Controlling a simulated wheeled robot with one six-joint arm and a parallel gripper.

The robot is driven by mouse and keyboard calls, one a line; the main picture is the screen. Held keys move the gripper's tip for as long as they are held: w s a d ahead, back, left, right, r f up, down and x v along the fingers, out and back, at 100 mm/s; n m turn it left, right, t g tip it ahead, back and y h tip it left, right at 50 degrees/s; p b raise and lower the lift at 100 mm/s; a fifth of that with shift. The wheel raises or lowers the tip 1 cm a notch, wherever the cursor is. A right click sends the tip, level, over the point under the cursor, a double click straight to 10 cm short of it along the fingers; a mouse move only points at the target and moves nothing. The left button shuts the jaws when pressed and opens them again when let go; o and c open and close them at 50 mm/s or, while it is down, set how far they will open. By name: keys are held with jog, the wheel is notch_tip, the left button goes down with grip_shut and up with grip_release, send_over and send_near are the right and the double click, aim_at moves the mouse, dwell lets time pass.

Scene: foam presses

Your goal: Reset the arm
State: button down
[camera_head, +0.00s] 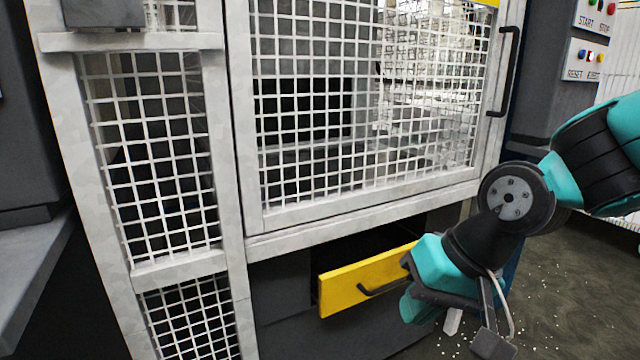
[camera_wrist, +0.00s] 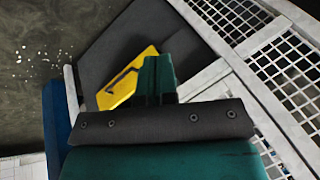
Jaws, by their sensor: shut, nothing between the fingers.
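My arm (camera_head: 517,198) reaches in from the right in the head view, bent at a black joint, with its teal wrist (camera_head: 435,262) hanging low in front of the press. My gripper (camera_wrist: 153,75) is shut and empty in the wrist view; its fingertips are hard to make out in the head view. The yellow drawer (camera_head: 355,279) with a black handle stands pulled out under the caged press, and my wrist covers its right end in the head view. The drawer also shows in the wrist view (camera_wrist: 115,97), beyond and partly behind the fingers.
The white mesh door (camera_head: 330,212) of the press is closed, with a black handle (camera_head: 504,70) at its right. START, STOP, RESET and EJECT button panels (camera_head: 585,58) are at upper right. A grey ledge (camera_head: 30,265) stands left. White bits lie on the dark floor (camera_head: 570,300).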

jog(key=s+d+r+n+g+p, duration=0.1)
jog(key=s+r+n, duration=0.15)
jog(key=s, duration=0.35)
jog(key=s+d+r+n+g, duration=0.1)
jog(key=s+d+n, duration=0.1)
jog(key=s+n, duration=0.3)
notch_tip(320, 180, up, 20)
jog(key=m+p, duration=0.1)
jog(key=p, duration=1.9)
jog(key=shift+s+a+h, duration=0.15)
jog(key=shift+s+h, duration=0.15)
jog(key=shift+s, duration=0.05)
jog(key=shift+f+m, duration=0.1)
jog(key=shift+m, duration=0.15)
